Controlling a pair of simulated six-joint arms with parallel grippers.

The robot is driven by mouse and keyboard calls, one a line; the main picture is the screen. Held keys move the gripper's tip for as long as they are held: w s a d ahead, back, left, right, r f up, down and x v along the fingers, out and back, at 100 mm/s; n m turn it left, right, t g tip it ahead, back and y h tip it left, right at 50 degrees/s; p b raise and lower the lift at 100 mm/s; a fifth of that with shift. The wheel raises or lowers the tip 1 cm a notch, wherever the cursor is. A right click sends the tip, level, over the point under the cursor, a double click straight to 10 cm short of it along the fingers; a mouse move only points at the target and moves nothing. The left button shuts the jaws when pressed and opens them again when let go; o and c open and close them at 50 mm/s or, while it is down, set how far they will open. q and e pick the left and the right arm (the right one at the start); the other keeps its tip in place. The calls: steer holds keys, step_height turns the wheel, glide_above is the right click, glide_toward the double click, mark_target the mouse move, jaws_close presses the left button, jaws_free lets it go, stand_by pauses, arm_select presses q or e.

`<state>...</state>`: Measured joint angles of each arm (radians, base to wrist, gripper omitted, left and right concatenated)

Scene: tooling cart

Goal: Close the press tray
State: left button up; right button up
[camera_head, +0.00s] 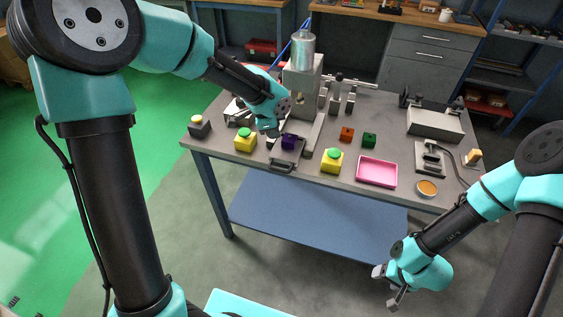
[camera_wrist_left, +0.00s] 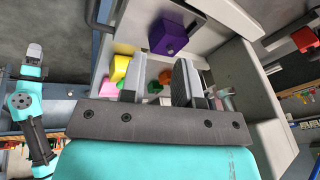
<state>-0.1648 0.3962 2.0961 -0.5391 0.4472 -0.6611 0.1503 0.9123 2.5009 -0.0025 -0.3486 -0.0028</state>
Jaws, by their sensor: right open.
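The press (camera_head: 303,80) stands at the back middle of the cart top. Its grey press tray (camera_head: 284,157) sticks out toward the front, with a handle (camera_head: 282,168) on its front end. A purple block (camera_head: 290,142) sits on the tray; it also shows in the left wrist view (camera_wrist_left: 168,36). My left gripper (camera_head: 271,132) is just left of the tray and the block, above the cart top. Its fingers (camera_wrist_left: 158,80) are apart with nothing gripped between them. I cannot tell if it touches the tray. My right gripper (camera_head: 390,285) is open and empty, low in front of the cart.
A yellow box with a green button (camera_head: 245,140) stands left of the tray, another (camera_head: 332,160) right of it. Orange (camera_head: 347,134) and green (camera_head: 369,140) blocks and a pink tray (camera_head: 377,171) lie further right. The space before the tray handle is clear.

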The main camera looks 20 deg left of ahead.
mark_target(281, 162)
arm_select(q)
steer(key=s+m+h, duration=0.1)
steer(key=s, duration=0.2)
steer(key=s+f+t+h, duration=0.1)
steer(key=s, duration=0.2)
steer(key=s+m+t+h, duration=0.1)
steer(key=s, duration=0.2)
steer(key=shift+d+f+m, duration=0.1)
steer(key=shift+f+m, duration=0.2)
jaws_close()
steer(key=shift+w+f, duration=0.15)
steer(key=shift+x, duration=4.85)
steer(key=shift+w, duration=0.1)
